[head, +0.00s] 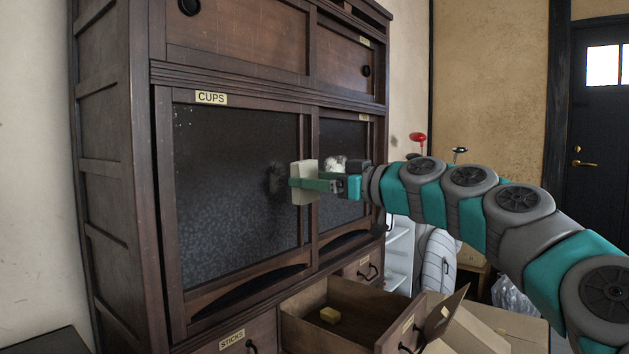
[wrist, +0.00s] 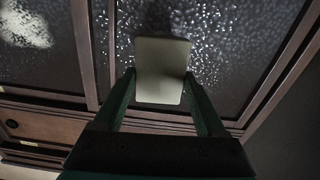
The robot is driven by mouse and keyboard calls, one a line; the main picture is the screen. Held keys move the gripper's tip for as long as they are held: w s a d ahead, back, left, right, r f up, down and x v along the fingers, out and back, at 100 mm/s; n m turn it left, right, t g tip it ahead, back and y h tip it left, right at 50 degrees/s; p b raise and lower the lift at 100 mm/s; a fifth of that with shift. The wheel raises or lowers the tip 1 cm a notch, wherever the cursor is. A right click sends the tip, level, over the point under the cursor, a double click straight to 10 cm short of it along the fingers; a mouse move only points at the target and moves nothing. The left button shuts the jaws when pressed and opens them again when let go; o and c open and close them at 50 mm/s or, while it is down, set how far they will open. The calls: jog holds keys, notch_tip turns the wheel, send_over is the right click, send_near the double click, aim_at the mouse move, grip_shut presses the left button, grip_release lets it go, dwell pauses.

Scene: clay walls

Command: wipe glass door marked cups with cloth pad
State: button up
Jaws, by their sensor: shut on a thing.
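The glass door (head: 235,190) marked CUPS is a dark textured pane in a brown wooden frame on the cabinet's left side. Its label (head: 211,98) sits on the top rail. My gripper (head: 318,184) is shut on a pale cloth pad (head: 304,182), held upright in front of the door's right part. A dark shadow or reflection shows on the glass just left of the pad. I cannot tell whether the pad touches the glass. In the wrist view the pad (wrist: 162,70) sits between the fingers before speckled glass (wrist: 215,45).
An open cardboard box (head: 490,325) stands at the lower right. A second glass door (head: 343,150) is right of the CUPS door.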

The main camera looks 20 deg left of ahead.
aim_at(284, 174)
jog(key=p+x, duration=0.3)
jog(key=x, duration=0.3)
dwell(0.4)
jog(key=shift+x, duration=1)
dwell(0.6)
jog(key=shift+w, duration=0.1)
jog(key=shift+w+d, duration=0.4)
jog(key=shift+w, duration=0.4)
jog(key=shift+w+d, duration=0.45)
jog(key=shift+w, duration=0.4)
jog(key=shift+w+f, duration=0.1)
jog(key=shift+a, duration=0.1)
jog(key=shift+b, duration=0.3)
